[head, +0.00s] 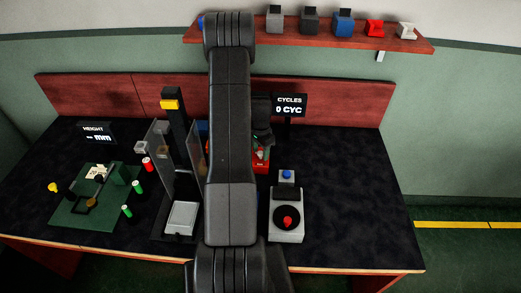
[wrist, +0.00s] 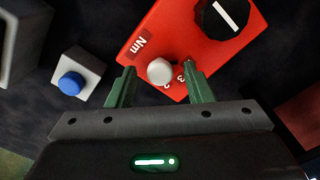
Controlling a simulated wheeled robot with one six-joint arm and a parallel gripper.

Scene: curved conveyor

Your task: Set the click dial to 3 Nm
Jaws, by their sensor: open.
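A red box (wrist: 178,32) marked "Nm" fills the upper middle of the wrist view. It carries a small pale round knob (wrist: 160,71) and a larger black round part (wrist: 226,14) with a white bar, cut by the top edge. The digits 3 and 2 show beside the pale knob, partly covered by my right finger. My gripper (wrist: 159,74) is open, its green fingers on either side of the pale knob; I cannot tell if they touch it. In the head view the red box (head: 261,166) is partly hidden by my arm and gripper.
A grey box with a blue button (wrist: 71,83) stands left of the red box; it also shows in the head view (head: 287,174). A box with a red knob (head: 287,221) is nearer. A "CYCLES" display (head: 290,105) stands behind. The table's right side is clear.

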